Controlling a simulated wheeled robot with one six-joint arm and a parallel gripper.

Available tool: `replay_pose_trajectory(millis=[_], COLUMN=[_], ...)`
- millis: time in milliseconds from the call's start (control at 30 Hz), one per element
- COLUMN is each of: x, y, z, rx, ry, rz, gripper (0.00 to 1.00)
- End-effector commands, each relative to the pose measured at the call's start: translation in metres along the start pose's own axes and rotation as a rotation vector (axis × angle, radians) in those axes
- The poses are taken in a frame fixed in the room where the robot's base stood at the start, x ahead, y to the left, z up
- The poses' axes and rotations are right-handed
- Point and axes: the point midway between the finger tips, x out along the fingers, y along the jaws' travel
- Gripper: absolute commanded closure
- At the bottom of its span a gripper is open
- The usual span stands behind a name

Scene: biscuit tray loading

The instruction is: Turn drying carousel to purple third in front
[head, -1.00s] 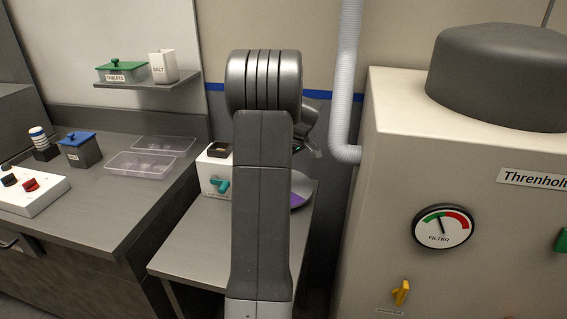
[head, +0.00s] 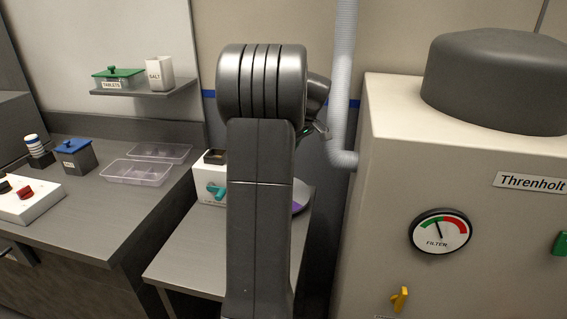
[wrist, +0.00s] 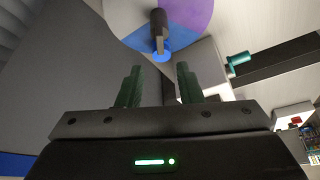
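The drying carousel (head: 301,196) is a round disc on the low grey table, mostly hidden behind my arm in the head view. A purple part shows at its right edge there. In the wrist view the disc fills the top, with a purple part (wrist: 197,14) at right, a blue part (wrist: 185,42) at the near edge and a pale part (wrist: 124,12) at left. A dark post with a bright blue end (wrist: 162,57) stands out over the blue part. My gripper (wrist: 160,72) is open and empty, its dark green fingers apart, with the blue end just beyond the tips.
A white box (head: 212,187) with a teal lever stands left of the carousel; its teal knob (wrist: 238,58) also shows in the wrist view. The large beige machine (head: 380,180) and a pale hose (head: 343,90) are to the right. Clear trays (head: 136,173) lie on the left counter.

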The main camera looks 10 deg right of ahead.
Motion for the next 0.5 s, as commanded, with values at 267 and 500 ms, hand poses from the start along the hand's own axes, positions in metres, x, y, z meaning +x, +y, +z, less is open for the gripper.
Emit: replay_pose_trajectory(millis=[267,500], x=[-0.041,-0.046], y=[0.000,0.000], z=[0.000,0.000], rx=[0.000,0.001], ry=[0.000,-0.001], rz=[0.000,0.000], gripper=[0.67,0.67])
